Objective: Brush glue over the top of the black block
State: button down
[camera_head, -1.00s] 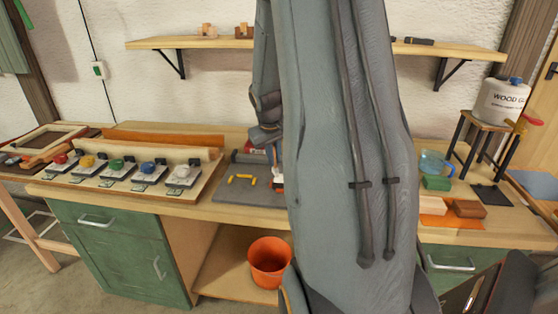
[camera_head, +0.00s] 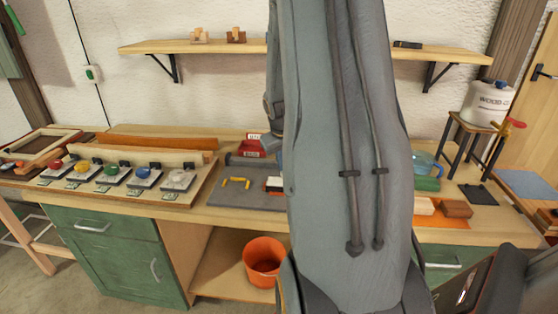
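No black block is clearly recognisable; part of the bench is hidden behind my grey arm, which fills the middle of the view. No brush can be made out. A white container (camera_head: 490,103) lettered "WOOD G…" stands on a small stool (camera_head: 476,128) at the right, with a red-handled tap at its side. A flat black piece (camera_head: 478,195) lies on the bench below it. My gripper does not show; the arm's far end is hidden behind its nearer link.
An orange bucket (camera_head: 264,259) sits below.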

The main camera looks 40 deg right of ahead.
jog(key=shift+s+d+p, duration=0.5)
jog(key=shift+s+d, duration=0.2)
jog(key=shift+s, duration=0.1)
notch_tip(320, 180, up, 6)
jog(key=p, duration=0.4)
jog(key=shift+p, duration=0.3)
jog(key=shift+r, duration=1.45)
